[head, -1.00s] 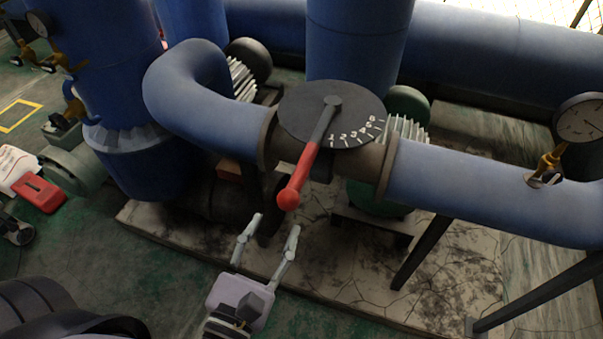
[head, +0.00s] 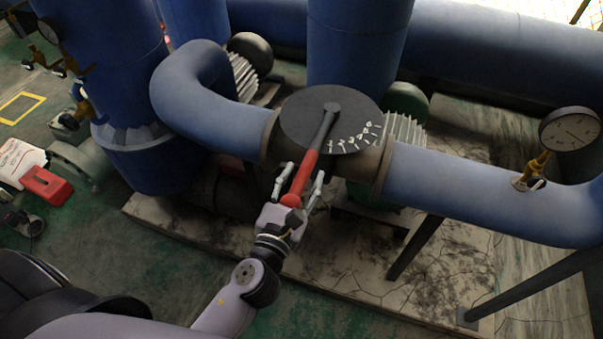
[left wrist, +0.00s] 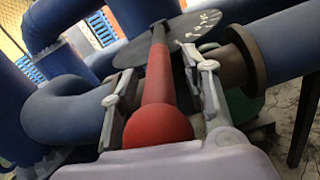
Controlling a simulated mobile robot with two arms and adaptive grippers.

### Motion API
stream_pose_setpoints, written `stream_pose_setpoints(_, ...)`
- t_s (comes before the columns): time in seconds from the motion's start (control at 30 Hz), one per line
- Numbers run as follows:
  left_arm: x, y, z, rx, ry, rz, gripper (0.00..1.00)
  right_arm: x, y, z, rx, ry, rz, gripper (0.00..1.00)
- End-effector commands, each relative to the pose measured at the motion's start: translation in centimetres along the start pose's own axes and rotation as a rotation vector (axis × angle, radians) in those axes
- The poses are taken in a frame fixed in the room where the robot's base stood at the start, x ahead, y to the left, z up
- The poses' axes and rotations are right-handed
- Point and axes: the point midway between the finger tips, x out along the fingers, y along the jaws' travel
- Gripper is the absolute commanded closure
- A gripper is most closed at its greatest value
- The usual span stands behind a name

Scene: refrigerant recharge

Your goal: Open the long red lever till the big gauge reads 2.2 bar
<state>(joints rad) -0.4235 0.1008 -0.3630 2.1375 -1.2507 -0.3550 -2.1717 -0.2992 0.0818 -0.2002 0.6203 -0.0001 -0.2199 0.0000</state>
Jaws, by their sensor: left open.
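The long lever (head: 304,172) has a red handle with a round end and a grey shaft. It pivots on a dark round dial plate (head: 300,112) with white numbers. The lever points toward me, slightly left. My left gripper (head: 301,176) is open, with one finger on each side of the red handle. In the left wrist view the red lever (left wrist: 158,95) runs between the two fingers (left wrist: 155,80), its ball end close to the palm. Contact is not clear. The big gauge (head: 569,129) stands on the pipe at right; its reading is too small to tell. My right gripper is not in view.
A blue pipe (head: 470,190) runs right from the valve. Dark support legs (head: 415,247) stand below it. Blue vertical tanks (head: 110,70) stand at left. A red and white object (head: 45,185) lies at far left. The concrete base in front is clear.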

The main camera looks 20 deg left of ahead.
Motion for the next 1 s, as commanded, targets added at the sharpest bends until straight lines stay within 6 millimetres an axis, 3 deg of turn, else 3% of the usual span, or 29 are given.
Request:
stream_pose_setpoints(0.3,0.25,0.0,-0.03,-0.001,0.0,0.0,0.57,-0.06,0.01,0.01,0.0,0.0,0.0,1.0)
stream_pose_setpoints(0.9,0.22,-0.02,-0.02,-0.001,0.0,-0.001,0.97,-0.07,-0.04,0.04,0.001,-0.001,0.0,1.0)
stream_pose_setpoints(1.0,0.21,-0.03,-0.02,-0.002,0.0,-0.001,1.0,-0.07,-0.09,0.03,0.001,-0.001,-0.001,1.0)
